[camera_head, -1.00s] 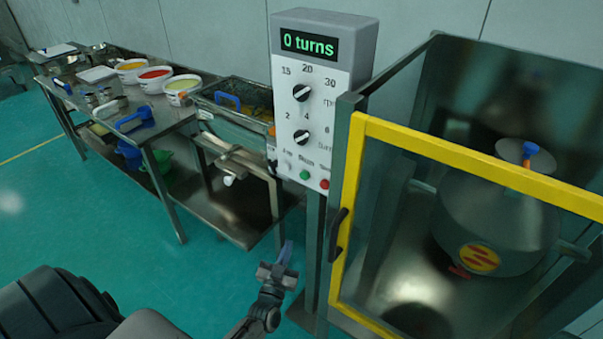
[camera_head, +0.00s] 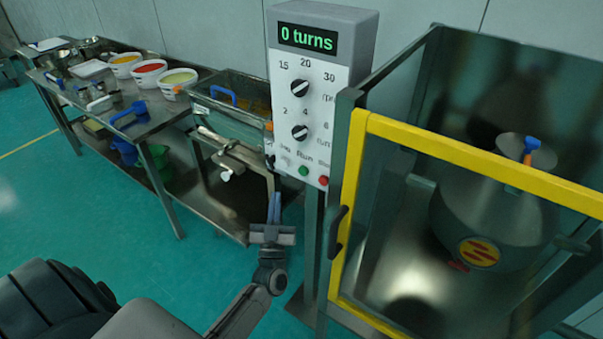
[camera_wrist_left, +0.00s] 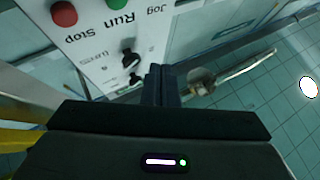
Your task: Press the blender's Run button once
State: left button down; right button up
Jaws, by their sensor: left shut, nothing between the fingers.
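The blender's control panel (camera_head: 302,112) is a white upright box. Its display (camera_head: 308,39) reads "0 turns", with two black dials below. The green Run button (camera_head: 303,170) sits low on the panel, between the Jog control and the red Stop button (camera_head: 323,181). In the left wrist view the panel appears upside down, with the green Run button (camera_wrist_left: 116,4) cut by the top edge and the red Stop button (camera_wrist_left: 64,14) left of it. My left gripper (camera_head: 274,200) is shut and empty, below and slightly left of the button, apart from it. My right gripper is not in view.
A yellow-framed glass guard door (camera_head: 464,152) with a dark handle (camera_head: 338,232) stands right of the panel. Behind it is the steel drum (camera_head: 485,222). A steel trough (camera_head: 236,122) and a table (camera_head: 171,111) with bowls stand to the left.

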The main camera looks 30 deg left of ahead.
pick_arm(q)
jog(key=b, duration=0.3)
send_near(303, 171)
jog(key=w+a+r, duration=0.1)
jog(key=a+r, duration=0.3)
jog(key=shift+w+d, duration=0.1)
jog(key=shift+w, duration=0.85)
jog(key=shift+w, duration=0.15)
dwell(0.7)
jog(key=shift+w, duration=0.25)
